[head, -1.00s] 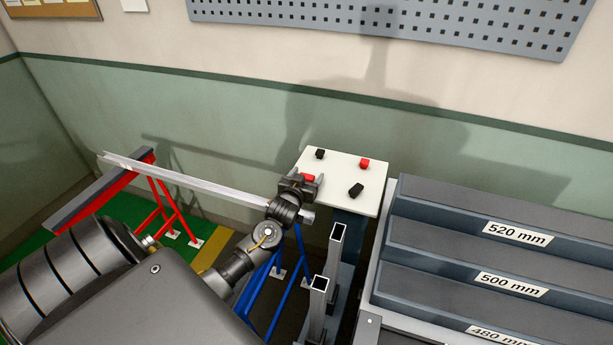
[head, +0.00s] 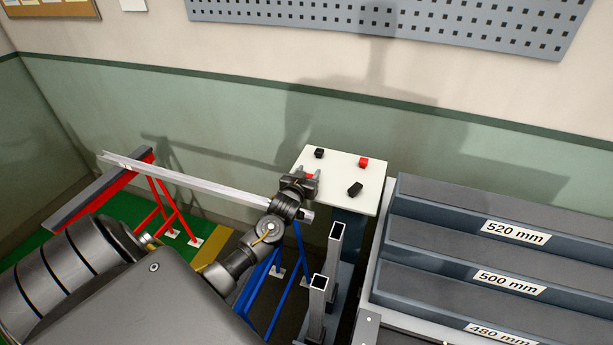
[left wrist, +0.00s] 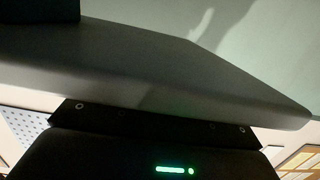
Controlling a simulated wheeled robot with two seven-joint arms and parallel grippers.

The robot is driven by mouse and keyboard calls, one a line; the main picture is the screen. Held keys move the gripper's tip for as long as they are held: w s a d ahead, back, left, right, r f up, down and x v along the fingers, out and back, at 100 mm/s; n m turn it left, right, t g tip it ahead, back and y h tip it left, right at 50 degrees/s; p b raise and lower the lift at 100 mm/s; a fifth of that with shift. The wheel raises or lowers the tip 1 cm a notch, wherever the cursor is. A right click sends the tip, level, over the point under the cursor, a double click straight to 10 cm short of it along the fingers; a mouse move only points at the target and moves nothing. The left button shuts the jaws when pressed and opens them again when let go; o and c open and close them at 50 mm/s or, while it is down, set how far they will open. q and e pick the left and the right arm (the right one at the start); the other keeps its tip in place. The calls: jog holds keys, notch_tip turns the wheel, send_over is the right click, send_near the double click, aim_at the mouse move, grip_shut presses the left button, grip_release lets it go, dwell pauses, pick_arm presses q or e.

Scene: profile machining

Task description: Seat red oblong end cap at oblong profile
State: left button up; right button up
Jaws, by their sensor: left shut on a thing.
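My left gripper (head: 308,175) is at the left edge of the white table top, its two fingers shut on a red end cap (head: 309,176). The fingers hide much of this cap, so its shape and whether it still touches the table cannot be told. A second red cap (head: 363,162) lies at the back right of the table. A long silver profile (head: 200,185) lies behind my left wrist, its near end (head: 307,215) just below the gripper. The left wrist view shows only dark and grey surfaces close up, no cap. My right gripper is not in view.
The white table (head: 338,197) also holds two black caps, one at the back (head: 319,153) and one at front right (head: 355,189). Two upright hollow tubes (head: 333,250) (head: 317,300) stand in front of it. A stepped grey rack (head: 450,235) stands at right. A red stand (head: 100,190) carries the profile's far end.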

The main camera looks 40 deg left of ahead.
pick_arm(q)
jog(key=shift+r, duration=0.1)
jog(key=shift+r, duration=0.25)
notch_tip(320, 180, up, 2)
jog(key=shift+r+b, duration=0.2)
jog(key=shift+b, duration=0.7)
jog(key=s+d+r, duration=0.1)
jog(key=s+r, duration=0.2)
jog(key=s, duration=0.1)
jog(key=s+d+r+b, duration=0.1)
jog(key=s+d+r, duration=0.1)
jog(key=s, duration=0.3)
jog(key=s+d+r+b, duration=0.1)
jog(key=s+r, duration=0.3)
jog(key=shift+s+d+r, duration=0.15)
jog(key=shift+r, duration=0.25)
